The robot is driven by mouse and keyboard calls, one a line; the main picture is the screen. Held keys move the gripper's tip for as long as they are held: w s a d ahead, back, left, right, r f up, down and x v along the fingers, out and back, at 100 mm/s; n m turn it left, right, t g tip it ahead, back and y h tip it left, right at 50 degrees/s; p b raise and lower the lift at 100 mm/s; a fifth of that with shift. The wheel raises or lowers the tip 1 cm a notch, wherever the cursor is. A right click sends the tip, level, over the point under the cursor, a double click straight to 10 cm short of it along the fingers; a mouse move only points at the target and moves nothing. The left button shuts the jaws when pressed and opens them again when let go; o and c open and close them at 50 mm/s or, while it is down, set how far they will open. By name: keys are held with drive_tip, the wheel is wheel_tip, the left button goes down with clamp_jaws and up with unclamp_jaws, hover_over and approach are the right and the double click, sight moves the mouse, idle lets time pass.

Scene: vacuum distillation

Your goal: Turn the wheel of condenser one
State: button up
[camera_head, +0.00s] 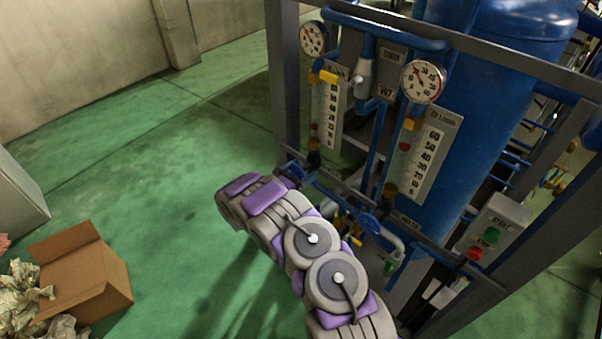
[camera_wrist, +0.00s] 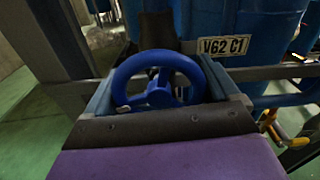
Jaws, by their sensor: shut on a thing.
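The blue wheel of condenser one (camera_wrist: 176,59) fills the middle of the wrist view, with a plate reading "V62 C1" (camera_wrist: 223,45) behind it to the right. My gripper (camera_wrist: 158,95) is shut on this wheel, one finger at its left side and one at its right. The lower rim lies close to the dark edge of my gripper. In the head view the wheel (camera_head: 296,170) is small and partly covered by the end of my arm, at the left front post of the frame.
A second blue wheel (camera_head: 369,223) sits to the right, close to my arm. Gauges (camera_head: 423,81), scales (camera_head: 430,155) and a button box (camera_head: 494,232) are on the frame. A cardboard box (camera_head: 88,282) lies at lower left.

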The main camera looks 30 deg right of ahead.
drive_tip(key=shift+a+r+n+b, duration=0.15)
drive_tip(key=shift+n+b, duration=0.2)
drive_tip(key=shift+n, duration=1.95)
drive_tip(key=shift+c, duration=0.2)
drive_tip(key=o, duration=0.6)
drive_tip(key=shift+o, duration=1.1)
drive_tip(key=shift+w, duration=0.15)
drive_tip(key=p+v, duration=0.1)
drive_tip(key=v, duration=1.6)
drive_tip(key=shift+a+p, duration=0.2)
drive_tip(key=shift+p, duration=0.15)
